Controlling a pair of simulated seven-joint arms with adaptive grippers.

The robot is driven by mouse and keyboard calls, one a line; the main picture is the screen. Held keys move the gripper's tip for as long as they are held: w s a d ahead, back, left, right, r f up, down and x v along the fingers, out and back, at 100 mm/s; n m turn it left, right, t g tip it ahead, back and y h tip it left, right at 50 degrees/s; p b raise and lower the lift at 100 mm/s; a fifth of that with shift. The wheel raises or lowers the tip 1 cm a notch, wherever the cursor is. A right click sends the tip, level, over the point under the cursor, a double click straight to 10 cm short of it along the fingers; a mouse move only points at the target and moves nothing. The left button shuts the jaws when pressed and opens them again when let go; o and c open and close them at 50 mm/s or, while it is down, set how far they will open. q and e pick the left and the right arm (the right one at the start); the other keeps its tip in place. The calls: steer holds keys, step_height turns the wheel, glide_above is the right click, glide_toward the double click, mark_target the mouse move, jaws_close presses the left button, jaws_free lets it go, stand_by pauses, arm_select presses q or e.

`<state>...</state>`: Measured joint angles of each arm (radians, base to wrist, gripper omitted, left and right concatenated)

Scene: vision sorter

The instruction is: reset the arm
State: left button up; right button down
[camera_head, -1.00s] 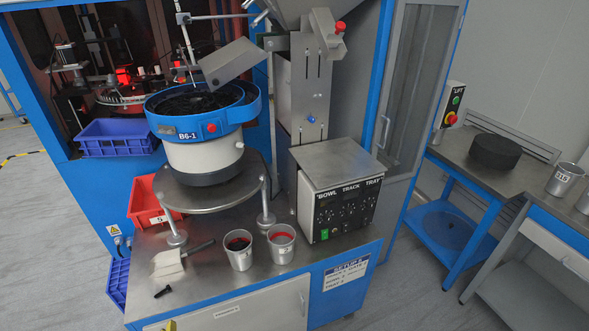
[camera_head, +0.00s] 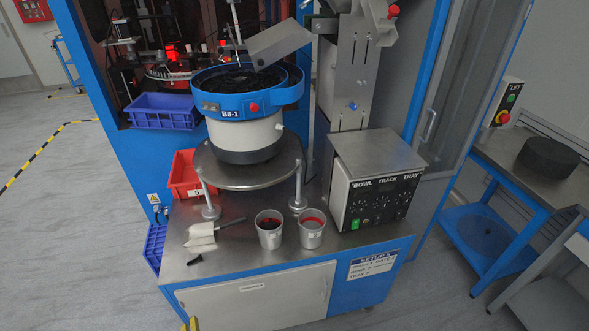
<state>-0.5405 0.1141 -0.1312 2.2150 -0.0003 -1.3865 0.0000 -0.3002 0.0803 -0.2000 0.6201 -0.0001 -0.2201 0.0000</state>
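Neither of my grippers shows clearly in the head view. A small yellow piece (camera_head: 190,324) sits at the bottom edge, left of centre; I cannot tell what it is. The bowl feeder (camera_head: 245,140), marked B6-1, stands on a round metal plate (camera_head: 248,176) above the steel bench (camera_head: 340,240). Two metal cups, one with dark red contents (camera_head: 270,238) and one with brighter red contents (camera_head: 312,238), stand upright on the bench in front of it.
A white scoop (camera_head: 201,237) and a small black item (camera_head: 194,260) lie at the bench's front left. A control box (camera_head: 378,190) stands right of the cups. A red bin (camera_head: 184,178) and a blue bin (camera_head: 164,112) are at left. A side table (camera_head: 510,165) holds a black disc (camera_head: 547,157).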

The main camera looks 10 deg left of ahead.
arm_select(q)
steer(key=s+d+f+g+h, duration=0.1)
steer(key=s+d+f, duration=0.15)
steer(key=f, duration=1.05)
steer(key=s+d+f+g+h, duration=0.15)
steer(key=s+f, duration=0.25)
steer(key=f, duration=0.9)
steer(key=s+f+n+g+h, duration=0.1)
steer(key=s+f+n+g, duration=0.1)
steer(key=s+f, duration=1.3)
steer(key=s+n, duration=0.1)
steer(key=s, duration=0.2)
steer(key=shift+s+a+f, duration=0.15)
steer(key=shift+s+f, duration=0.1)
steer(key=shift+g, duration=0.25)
